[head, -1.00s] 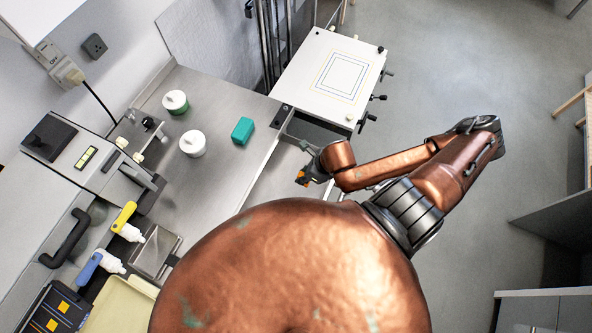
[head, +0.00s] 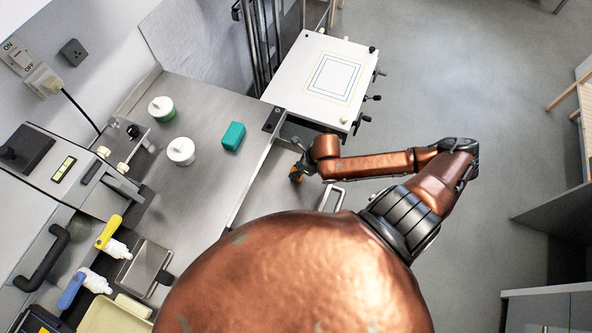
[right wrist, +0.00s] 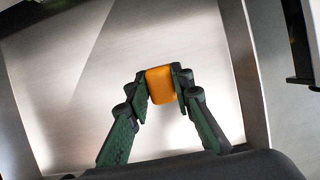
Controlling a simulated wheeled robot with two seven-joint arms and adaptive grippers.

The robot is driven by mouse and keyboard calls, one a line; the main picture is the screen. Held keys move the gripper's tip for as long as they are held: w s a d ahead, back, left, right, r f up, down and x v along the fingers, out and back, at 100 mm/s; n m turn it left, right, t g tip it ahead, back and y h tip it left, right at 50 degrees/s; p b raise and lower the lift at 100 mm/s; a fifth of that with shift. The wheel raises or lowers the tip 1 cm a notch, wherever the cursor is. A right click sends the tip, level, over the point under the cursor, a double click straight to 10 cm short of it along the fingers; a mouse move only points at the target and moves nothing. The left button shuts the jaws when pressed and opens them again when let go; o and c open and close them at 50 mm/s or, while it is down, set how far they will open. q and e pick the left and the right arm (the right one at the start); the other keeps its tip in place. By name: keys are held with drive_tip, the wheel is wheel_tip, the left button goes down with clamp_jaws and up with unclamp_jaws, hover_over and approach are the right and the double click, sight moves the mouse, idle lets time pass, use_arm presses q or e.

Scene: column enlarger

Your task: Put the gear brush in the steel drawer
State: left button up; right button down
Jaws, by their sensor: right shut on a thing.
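My right gripper (right wrist: 160,83) is shut on an orange block-shaped piece, which I take to be the gear brush (right wrist: 161,86); only this end shows, and I see no bristles. In the head view the right gripper (head: 298,167) and the orange piece (head: 295,174) are over the open steel drawer (head: 268,192). In the right wrist view the drawer's bare metal floor (right wrist: 75,60) and side wall (right wrist: 243,75) lie behind the brush. I cannot tell whether the brush touches the floor. My left gripper is not in view.
The drawer's handle (head: 334,194) is at its right. On the steel worktop (head: 200,112) stand a green-banded jar (head: 161,109), a white jar (head: 181,151) and a teal box (head: 233,136). A white baseboard (head: 322,75) stands beyond the drawer. Open floor lies right.

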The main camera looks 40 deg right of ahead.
drive_tip(key=c, duration=1.7)
unclamp_jaws()
drive_tip(key=p+v, duration=0.1)
drive_tip(key=v, duration=1.1)
drive_tip(key=shift+w+p, duration=0.1)
drive_tip(key=shift+p, duration=0.25)
